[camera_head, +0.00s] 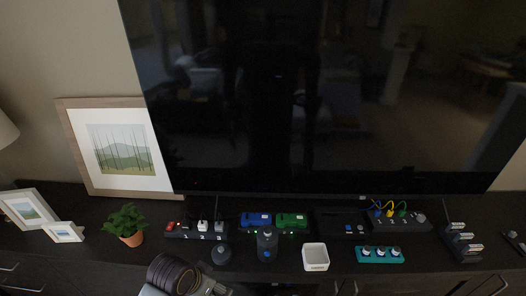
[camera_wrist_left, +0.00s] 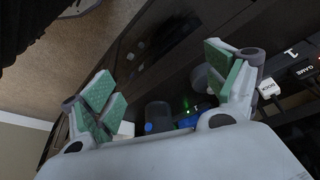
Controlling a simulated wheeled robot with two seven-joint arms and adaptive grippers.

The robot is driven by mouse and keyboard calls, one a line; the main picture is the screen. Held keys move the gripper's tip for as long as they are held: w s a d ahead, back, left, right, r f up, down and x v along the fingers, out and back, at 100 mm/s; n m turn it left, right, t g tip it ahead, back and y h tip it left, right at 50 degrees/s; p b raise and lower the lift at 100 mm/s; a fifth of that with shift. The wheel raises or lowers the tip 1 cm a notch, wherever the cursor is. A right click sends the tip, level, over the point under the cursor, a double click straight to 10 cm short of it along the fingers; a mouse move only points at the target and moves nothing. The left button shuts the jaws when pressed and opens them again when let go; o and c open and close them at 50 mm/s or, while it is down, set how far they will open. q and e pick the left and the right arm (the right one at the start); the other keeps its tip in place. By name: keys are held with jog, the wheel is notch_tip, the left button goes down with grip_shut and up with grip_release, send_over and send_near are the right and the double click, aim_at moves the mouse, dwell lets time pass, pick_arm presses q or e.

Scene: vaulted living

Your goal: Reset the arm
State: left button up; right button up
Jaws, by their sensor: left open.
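My left arm (camera_head: 172,274) comes in at the bottom of the head view, in front of the dark console. In the left wrist view my left gripper (camera_wrist_left: 163,88) is open, its two green-padded fingers wide apart with nothing held between them. Beyond the fingers, a dark device with a blue button (camera_wrist_left: 158,117) shows; it stands on the console in the head view (camera_head: 267,243). The fingertips are not clear in the head view. My right gripper is not in view.
The console (camera_head: 340,266) bears a power strip (camera_head: 196,231), blue (camera_head: 256,219) and green (camera_head: 291,220) blocks, a white open box (camera_head: 316,257), a teal knob panel (camera_head: 380,254) and a potted plant (camera_head: 127,225). A large television (camera_head: 330,90) stands behind. Picture frames (camera_head: 118,150) stand left.

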pick_arm(q)
jog(key=s+a+n+y, duration=0.2)
jog(key=s+a+n, duration=0.25)
jog(key=a, duration=0.25)
jog(key=s+f+g+p, duration=0.15)
jog(key=f+p, duration=0.25)
jog(key=f, duration=0.9)
jog(key=s+f+p, duration=0.2)
jog(key=f+p, duration=0.3)
jog(key=f, duration=0.7)
jog(key=s+a+f+p, duration=0.2)
jog(key=s+f, duration=0.4)
jog(key=s, duration=0.5)
jog(key=s+a+f+p, duration=0.2)
jog(key=s+f+p, duration=0.3)
jog(key=s, duration=0.6)
jog(key=shift+f+m+g, duration=0.45)
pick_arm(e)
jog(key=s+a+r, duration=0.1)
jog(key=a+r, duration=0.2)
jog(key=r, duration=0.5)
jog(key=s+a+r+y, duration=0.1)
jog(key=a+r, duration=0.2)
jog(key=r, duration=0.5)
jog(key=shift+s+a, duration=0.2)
pick_arm(q)
jog(key=shift+s, duration=0.1)
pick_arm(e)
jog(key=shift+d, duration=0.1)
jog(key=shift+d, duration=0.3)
